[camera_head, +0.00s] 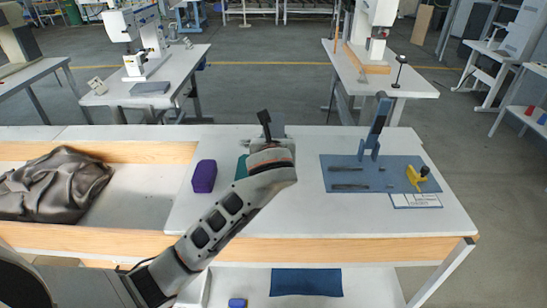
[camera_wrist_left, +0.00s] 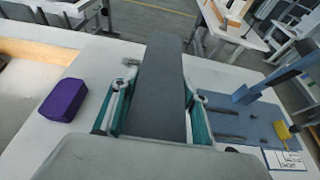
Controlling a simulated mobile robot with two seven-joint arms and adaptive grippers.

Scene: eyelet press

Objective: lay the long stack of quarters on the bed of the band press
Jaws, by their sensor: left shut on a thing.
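My left gripper (camera_wrist_left: 155,115) is shut, its teal fingers on either side of a long dark grey slab (camera_wrist_left: 162,85), which I take to be the long stack of quarters. The slab points away from the wrist; its separate layers cannot be made out. In the head view my left gripper (camera_head: 258,158) is over the middle of the white table, its fingers mostly hidden by my wrist. A metal device with a black lever (camera_head: 265,119) stands just behind it, partly hidden. A blue press (camera_head: 373,135) stands upright to the right. I cannot tell which is the band press. My right gripper is out of view.
A purple case (camera_head: 204,176) lies left of my gripper. A wood-edged bay at the left holds a dark leather pile (camera_head: 57,184). The table's front right is clear.

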